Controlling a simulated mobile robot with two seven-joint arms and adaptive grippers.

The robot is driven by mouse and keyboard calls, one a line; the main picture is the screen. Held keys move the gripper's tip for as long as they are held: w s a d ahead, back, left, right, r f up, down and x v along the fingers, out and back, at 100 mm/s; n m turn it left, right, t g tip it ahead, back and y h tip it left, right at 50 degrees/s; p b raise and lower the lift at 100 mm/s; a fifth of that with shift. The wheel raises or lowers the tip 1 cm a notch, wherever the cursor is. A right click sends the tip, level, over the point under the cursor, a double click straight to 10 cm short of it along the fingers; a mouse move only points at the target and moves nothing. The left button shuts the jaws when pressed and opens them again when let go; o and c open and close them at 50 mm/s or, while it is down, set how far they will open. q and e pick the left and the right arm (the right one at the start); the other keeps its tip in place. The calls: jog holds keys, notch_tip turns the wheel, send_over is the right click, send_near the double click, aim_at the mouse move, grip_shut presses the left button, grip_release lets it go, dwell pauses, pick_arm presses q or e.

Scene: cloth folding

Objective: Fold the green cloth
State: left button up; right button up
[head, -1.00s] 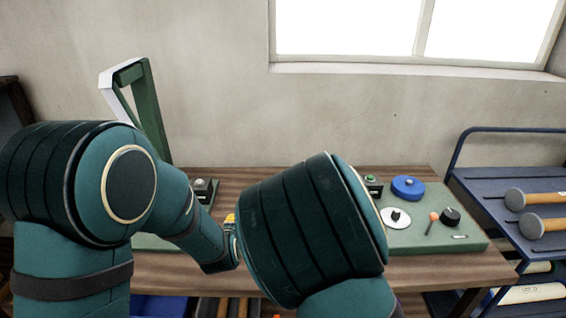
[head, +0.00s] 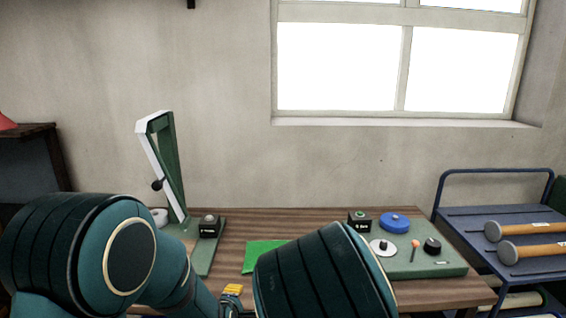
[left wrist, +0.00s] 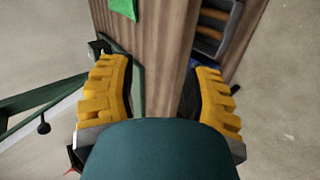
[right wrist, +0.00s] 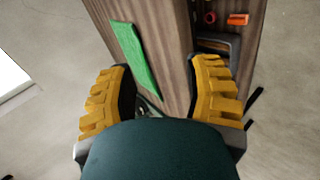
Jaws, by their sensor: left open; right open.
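The green cloth (head: 263,256) lies on the wooden table, partly hidden behind my arm in the head view. In the left wrist view a part of the cloth (left wrist: 122,8) shows at the top edge, beyond the fingers. In the right wrist view the cloth (right wrist: 134,56) lies flat as a long green strip on the tabletop. My left gripper (left wrist: 160,95) is open and empty, with yellow pads apart. My right gripper (right wrist: 162,90) is open and empty, apart from the cloth. In the head view one yellow fingertip shows low, near the table's front; the rest is hidden by my arms.
The wooden table (head: 328,220) holds a green stand with a tilted frame (head: 167,165) at left and a green board (head: 420,262) with several knobs at right. A blue cart (head: 485,215) with hammers stands at the right. Tabletop between stand and board is mostly clear.

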pick_arm(q)
jog(key=s+f+m+g+h, duration=0.1)
jog(key=s+f+m+g, duration=0.55)
jog(key=f, duration=0.65)
pick_arm(e)
jog(key=s+d+f+m+g, duration=0.1)
jog(key=s+f+m+g, duration=0.2)
jog(key=s+f+m, duration=0.4)
jog(key=s+d+f+m+g, duration=0.15)
jog(key=s+f, duration=0.25)
jog(key=f, duration=0.5)
pick_arm(q)
jog(key=s+d+f+m+g+h, duration=0.1)
jog(key=s+f+m, duration=0.2)
jog(key=s, duration=0.5)
jog(key=s+d+f+m+g+h, duration=0.1)
jog(key=s+f+m, duration=0.2)
jog(key=s+m, duration=0.3)
jog(key=shift+s+d+h, duration=0.2)
jog(key=shift+s+h, duration=0.1)
jog(key=shift+s, duration=0.55)
pick_arm(e)
jog(key=s+a+f+m+g+y, duration=0.2)
jog(key=s+a+m+g+y, duration=0.2)
jog(key=s+m, duration=0.6)
jog(key=shift+s+a, duration=0.5)
jog(key=shift+a, duration=0.25)
